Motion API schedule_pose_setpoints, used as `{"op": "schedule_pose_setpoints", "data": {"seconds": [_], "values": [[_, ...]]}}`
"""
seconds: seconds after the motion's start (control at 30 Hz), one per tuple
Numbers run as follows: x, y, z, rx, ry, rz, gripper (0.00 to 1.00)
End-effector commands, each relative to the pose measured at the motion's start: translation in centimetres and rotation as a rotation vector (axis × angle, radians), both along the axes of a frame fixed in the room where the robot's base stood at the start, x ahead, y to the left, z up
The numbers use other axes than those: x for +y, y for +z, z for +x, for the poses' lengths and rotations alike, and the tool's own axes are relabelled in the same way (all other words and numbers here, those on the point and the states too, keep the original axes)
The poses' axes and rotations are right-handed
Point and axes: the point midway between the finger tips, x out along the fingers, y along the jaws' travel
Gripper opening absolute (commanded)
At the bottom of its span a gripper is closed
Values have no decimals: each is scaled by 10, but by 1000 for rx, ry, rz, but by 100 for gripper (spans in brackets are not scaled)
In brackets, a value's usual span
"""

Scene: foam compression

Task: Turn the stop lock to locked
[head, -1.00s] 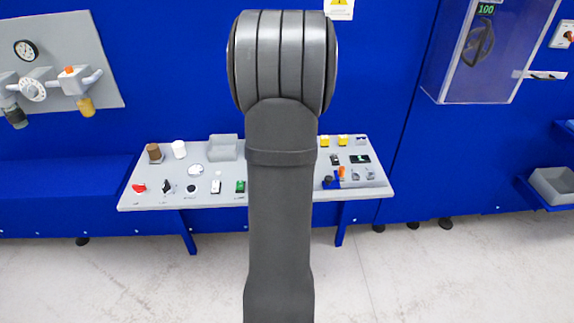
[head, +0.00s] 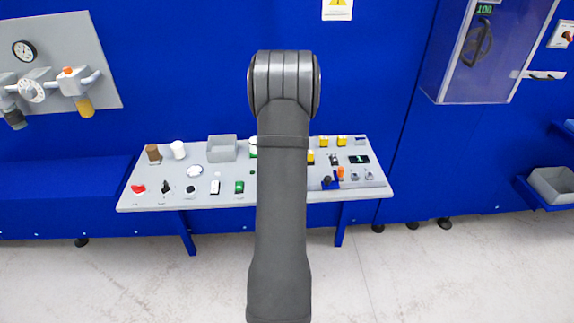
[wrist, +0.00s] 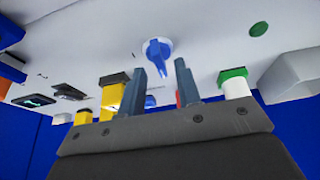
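In the wrist view, a round blue knob (wrist: 158,52) with a raised blue grip sits on the pale panel (wrist: 215,45), just beyond my fingertips. No readable label shows which control is the stop lock, and this knob may be it. My gripper (wrist: 159,70) is open, with its two dark fingers apart and nothing held between them. The knob appears past the gap and apart from the fingers. In the head view, my gripper and the middle of the sloped console (head: 225,203) are hidden behind my arm.
Near the fingers in the wrist view are a yellow block with a dark top (wrist: 112,93) on the left and a green-topped white button (wrist: 235,83) on the right. In the head view, a red knob (head: 138,188) and a grey bin (head: 222,148) are on the console's left half.

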Motion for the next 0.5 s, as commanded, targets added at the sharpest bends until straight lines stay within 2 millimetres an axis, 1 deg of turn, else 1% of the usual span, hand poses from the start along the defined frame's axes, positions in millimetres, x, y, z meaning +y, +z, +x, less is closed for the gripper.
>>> {"op": "schedule_pose_setpoints", "data": {"seconds": [0.07, 0.2, 0.5], "values": [[0, -8, 3, 2, 0, 0, 31], [0, -14, 5, 1, 0, 0, 31], [0, -16, 6, 0, 0, 0, 31]]}}
